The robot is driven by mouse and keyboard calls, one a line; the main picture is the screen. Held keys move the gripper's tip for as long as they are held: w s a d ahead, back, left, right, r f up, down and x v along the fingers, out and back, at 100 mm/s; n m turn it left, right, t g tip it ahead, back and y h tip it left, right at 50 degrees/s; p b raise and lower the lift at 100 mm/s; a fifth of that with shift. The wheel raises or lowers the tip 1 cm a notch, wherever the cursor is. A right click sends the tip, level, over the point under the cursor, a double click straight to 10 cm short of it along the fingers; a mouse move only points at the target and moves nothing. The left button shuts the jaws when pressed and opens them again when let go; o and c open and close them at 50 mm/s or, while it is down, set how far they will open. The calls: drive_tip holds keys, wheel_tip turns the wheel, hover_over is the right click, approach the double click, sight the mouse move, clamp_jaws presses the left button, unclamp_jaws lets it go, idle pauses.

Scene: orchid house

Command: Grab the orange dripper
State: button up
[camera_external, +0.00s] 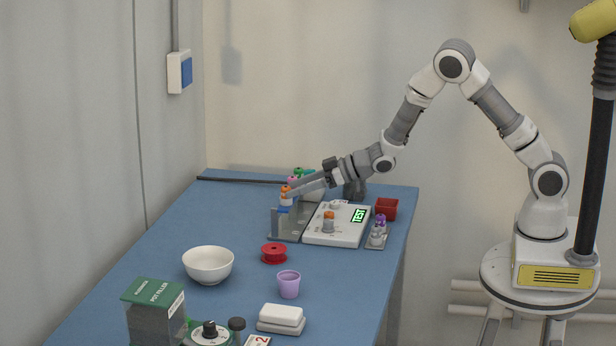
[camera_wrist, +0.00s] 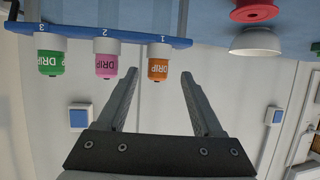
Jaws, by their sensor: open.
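The orange dripper (camera_wrist: 157,70) hangs at position 1 of a blue numbered rail (camera_wrist: 85,33) in the wrist view, which looks upside down. A pink dripper (camera_wrist: 105,68) is at 2 and a green one (camera_wrist: 50,64) at 3. My gripper (camera_wrist: 160,78) is open, its fingertips either side of the orange dripper's lower part, with gaps visible on both sides. In the external view, my gripper (camera_external: 296,190) reaches the orange dripper (camera_external: 286,188) on the grey rack (camera_external: 277,222). I cannot tell whether the fingers are deep enough around it.
A white tester (camera_external: 334,236) holding an orange-topped piece (camera_external: 328,222) stands right of the rack. Beyond are a red box (camera_external: 386,209) and a small stand with a purple-topped piece (camera_external: 380,221). A red spool (camera_external: 273,253), white bowl (camera_external: 208,265) and purple cup (camera_external: 289,284) stand nearer.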

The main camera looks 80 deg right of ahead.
drive_tip(key=d+x, duration=0.1)
drive_tip(key=x, duration=0.5)
drive_tip(key=shift+w+a, duration=0.3)
drive_tip(key=shift+a, duration=0.15)
clamp_jaws()
